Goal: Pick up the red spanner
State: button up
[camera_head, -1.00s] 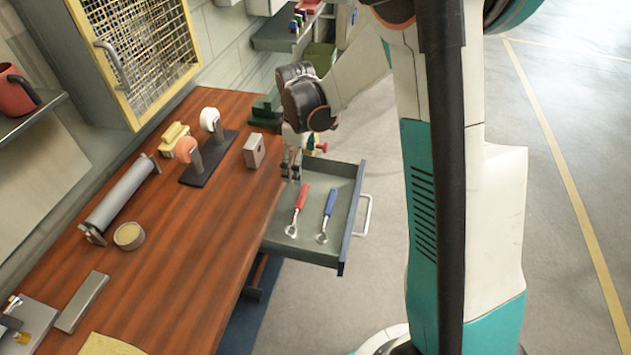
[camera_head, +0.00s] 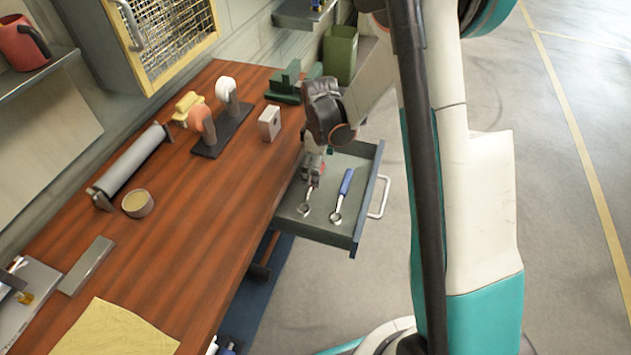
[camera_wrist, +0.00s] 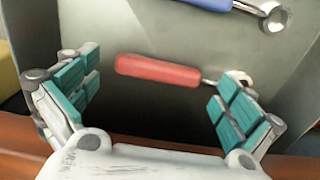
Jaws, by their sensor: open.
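The red spanner (camera_wrist: 158,71) lies flat in the open drawer (camera_head: 290,221), its red handle between my two fingers in the wrist view and its metal ring end to the right. In the head view my gripper (camera_head: 313,178) is over the drawer and hides the red handle; the spanner's metal ring end (camera_head: 304,209) shows below it. My gripper, also in the wrist view (camera_wrist: 158,100), is open and empty, with one teal-padded finger at each side of the spanner. I cannot tell how high it is above the drawer floor.
A blue spanner (camera_head: 342,195) lies beside the red one, to the right in the head view. The wooden table (camera_head: 205,225) stands at the left, with a small grey box (camera_head: 269,123) near the drawer.

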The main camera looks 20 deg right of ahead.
notch_tip(320, 180, down, 2)
jog(key=shift+f, duration=0.2)
jog(key=c, duration=1.2)
jog(key=shift+r, duration=0.1)
